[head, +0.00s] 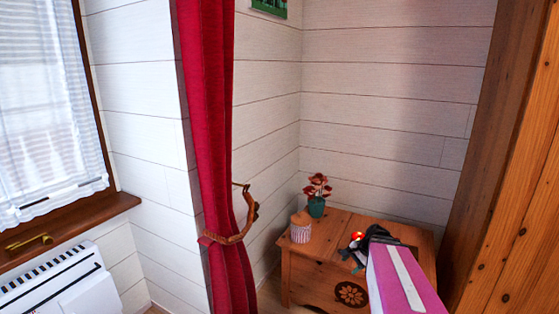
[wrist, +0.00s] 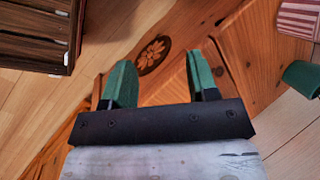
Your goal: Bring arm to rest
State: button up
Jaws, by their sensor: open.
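My gripper (wrist: 160,75) is open and empty in the wrist view, its two green fingers apart with nothing between them. In the head view my pink and white arm reaches in from the lower right, and my gripper (head: 352,252) is over the wooden chest (head: 332,225). The arm hides part of the chest top. The wrist view shows the chest wood (wrist: 245,45) behind the fingers, with its dark flower ornament near the left finger. I cannot tell the gap between gripper and chest. A small red and yellow spot by the gripper is too small to identify.
A striped pot (head: 301,229) and a green vase with red flowers (head: 317,205) stand on the chest, left of my gripper. A dark slatted wooden box (wrist: 35,35) shows in the wrist view. A red curtain (head: 212,160) hangs left; a wooden panel (head: 515,160) stands right.

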jog(key=s+a+n+g+h, duration=0.2)
jog(key=s+a+n+h, duration=0.2)
jog(key=a+n, duration=0.5)
jog(key=shift+s+a+r+n+h, duration=0.15)
jog(key=shift+s+r+n+h, duration=0.25)
jog(key=shift+s+n, duration=0.65)
